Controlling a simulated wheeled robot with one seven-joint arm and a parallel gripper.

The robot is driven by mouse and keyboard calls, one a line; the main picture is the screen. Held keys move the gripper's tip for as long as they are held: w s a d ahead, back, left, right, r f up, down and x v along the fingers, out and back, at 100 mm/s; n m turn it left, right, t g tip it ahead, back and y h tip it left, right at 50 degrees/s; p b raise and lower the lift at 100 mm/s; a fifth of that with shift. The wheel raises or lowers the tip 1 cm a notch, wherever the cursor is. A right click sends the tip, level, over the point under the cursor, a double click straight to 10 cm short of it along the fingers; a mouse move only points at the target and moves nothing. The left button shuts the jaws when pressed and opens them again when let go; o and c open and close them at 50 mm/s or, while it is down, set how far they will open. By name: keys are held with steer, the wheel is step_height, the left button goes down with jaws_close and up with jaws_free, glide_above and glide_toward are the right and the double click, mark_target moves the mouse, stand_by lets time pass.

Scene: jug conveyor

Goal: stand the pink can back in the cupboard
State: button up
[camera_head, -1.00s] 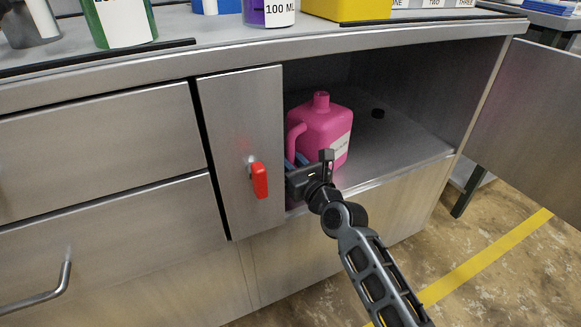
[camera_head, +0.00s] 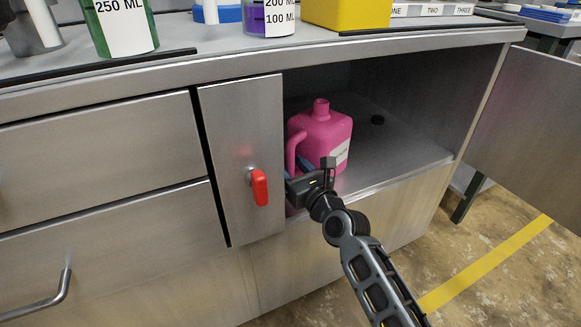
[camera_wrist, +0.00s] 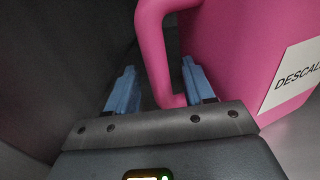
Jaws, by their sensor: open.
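The pink can (camera_head: 325,136) stands upright on the cupboard floor, near the left side of the opening. Its handle faces left and a white label is on its front; it also shows in the wrist view (camera_wrist: 235,50). My gripper (camera_head: 292,169) is inside the cupboard's front edge, low by the can's handle. In the wrist view my gripper (camera_wrist: 158,88) has its blue fingers apart, with the lower part of the handle (camera_wrist: 157,60) between or just beyond them, close to the right finger. I cannot tell whether they touch. The cupboard (camera_head: 410,150) is open.
A black round cap (camera_head: 377,120) lies on the cupboard floor behind and right of the can. The open door (camera_head: 530,130) stands at the right. A panel with a red handle (camera_head: 259,187) borders the opening on the left. The cupboard floor right of the can is clear.

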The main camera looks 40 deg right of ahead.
steer(key=p+v, duration=0.1)
steer(key=v, duration=1)
steer(key=shift+s, duration=0.25)
steer(key=s+a+f+n+g, duration=0.1)
steer(key=s+a+n, duration=0.2)
steer(key=s+n, duration=0.3)
steer(key=s+a+f+n+y, duration=0.1)
steer(key=s+a+n, duration=0.2)
steer(key=s+n, duration=0.3)
steer(key=s+a+f+n+g, duration=0.1)
steer(key=s+a+n, duration=0.2)
steer(key=s+n, duration=0.35)
steer(key=s+a+r+n+y, duration=0.1)
steer(key=s+a+r+n, duration=0.2)
steer(key=s+n, duration=0.3)
steer(key=s+a+r+n+y, duration=0.1)
steer(key=s+r+n, duration=0.3)
steer(key=n, duration=1)
steer(key=s+a, duration=0.1)
steer(key=s, duration=0.2)
steer(key=shift+s+a+r+g+y, duration=0.2)
steer(key=shift+a+r+g+y, duration=0.15)
steer(key=shift+a+g+y, duration=0.05)
steer(key=shift+c, duration=0.5)
